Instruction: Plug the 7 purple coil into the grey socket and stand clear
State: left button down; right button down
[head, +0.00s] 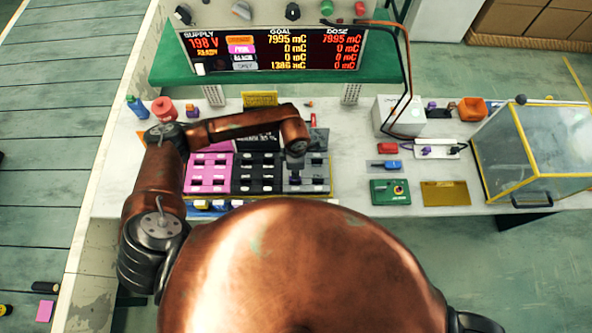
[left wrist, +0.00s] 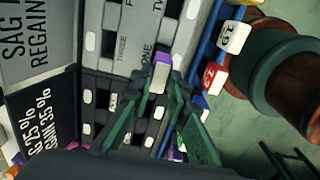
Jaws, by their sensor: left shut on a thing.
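The purple coil (left wrist: 162,64), with a pale face, is between the fingertips of my left gripper (left wrist: 158,84) in the left wrist view. No number on it can be read. It is over or at the grey socket block (left wrist: 120,42), which has slots and the words THREE and ONE; whether it is seated I cannot tell. In the head view my left gripper (head: 296,160) points down over the grey block (head: 318,172), right of the black and pink blocks, and hides the coil. My right gripper is not in view.
The pink block (head: 208,172) and black block (head: 257,172) adjoin the grey one. A blue rack (left wrist: 208,55) with white and red numbered pieces lies beside it. The display (head: 270,48) reads READY, grey goal 1386, dose 0. A glass case (head: 535,145) stands at right.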

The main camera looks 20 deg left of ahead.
pick_arm(q)
jog(key=shift+f+b, duration=1.05)
jog(key=shift+f, duration=0.3)
jog(key=c, duration=1.8)
grip_release()
jog(key=shift+o, duration=0.2)
notch_tip(320, 180, up, 6)
jog(key=p, duration=0.3)
jog(key=shift+r, duration=0.1)
jog(key=s+d+r+p, duration=0.1)
jog(key=s+d, duration=0.1)
jog(key=s, duration=0.7)
jog(key=s+d+r+p, duration=0.1)
jog(key=s+d+p, duration=0.1)
jog(key=s, duration=0.8)
jog(key=shift+d+r, duration=0.4)
jog(key=shift+d, duration=0.4)
jog(key=shift+s, duration=0.1)
